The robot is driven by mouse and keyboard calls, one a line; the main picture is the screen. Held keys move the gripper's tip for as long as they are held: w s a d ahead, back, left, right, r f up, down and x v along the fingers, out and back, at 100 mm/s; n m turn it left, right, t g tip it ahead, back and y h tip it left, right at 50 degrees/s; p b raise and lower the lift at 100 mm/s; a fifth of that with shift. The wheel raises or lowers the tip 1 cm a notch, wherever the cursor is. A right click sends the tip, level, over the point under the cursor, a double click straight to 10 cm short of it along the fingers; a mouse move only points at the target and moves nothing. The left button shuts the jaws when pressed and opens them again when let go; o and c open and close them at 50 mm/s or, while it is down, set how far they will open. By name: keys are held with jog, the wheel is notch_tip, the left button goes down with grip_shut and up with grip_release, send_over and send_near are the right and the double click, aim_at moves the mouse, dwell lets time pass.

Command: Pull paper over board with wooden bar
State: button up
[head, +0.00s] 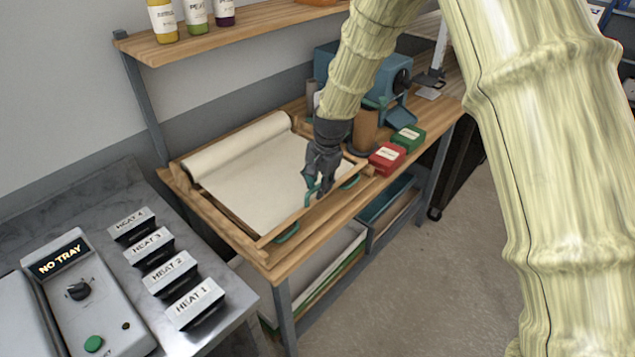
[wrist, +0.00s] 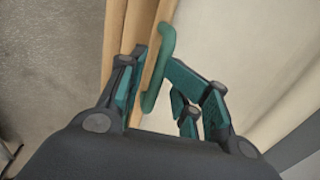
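The cream paper (head: 255,180) lies across the board from a roll (head: 237,146) at its back edge. A light wooden bar (head: 268,239) runs along the board's front edge, with a green piece (head: 286,233) near its left end and another (head: 350,182) to the right. My gripper (head: 312,192) is low over the bar's middle stretch. In the wrist view, the teal fingers of my gripper (wrist: 155,85) stand apart, on either side of a curved green handle (wrist: 158,72) by the wooden bar (wrist: 127,30). Whether the right finger touches the handle is unclear.
Red (head: 387,158) and green (head: 408,138) boxes sit on the bench right of the board, near a teal machine (head: 375,90). A grey counter with a control panel (head: 90,300) and several heat blocks stands at left. Bottles (head: 163,22) stand on a shelf above.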

jog(key=shift+d+r, duration=0.1)
jog(key=shift+r, duration=0.65)
notch_tip(320, 180, up, 11)
jog(key=s+d, duration=0.1)
jog(key=shift+s+d+f, duration=0.15)
jog(key=shift+s+d, duration=0.1)
jog(key=shift+s, duration=0.15)
jog(key=s+d+f+n+b, duration=0.1)
jog(key=s+d+f, duration=0.3)
jog(key=f, duration=0.6)
jog(key=s+d+f+n+h+b, duration=0.1)
jog(key=s+d+f+n, duration=0.1)
jog(key=s+f, duration=0.65)
jog(key=s+d+f+n+b, duration=0.1)
jog(key=s+d+f, duration=0.2)
jog(key=f, duration=0.9)
jog(key=s+d+f+n, duration=0.1)
jog(key=s+d+f, duration=0.1)
jog(key=s+f, duration=0.3)
jog(key=s+d+f+n+g+b, duration=0.1)
jog(key=s+f, duration=0.4)
jog(key=s, duration=0.9)
jog(key=s+d+f+n+b, duration=0.1)
jog(key=s+f, duration=0.4)
jog(key=s, duration=0.5)
jog(key=shift+s+d+f+n+g+h, duration=0.15)
jog(key=shift+d+n+g+h, duration=0.15)
jog(key=shift+d+n, duration=0.65)
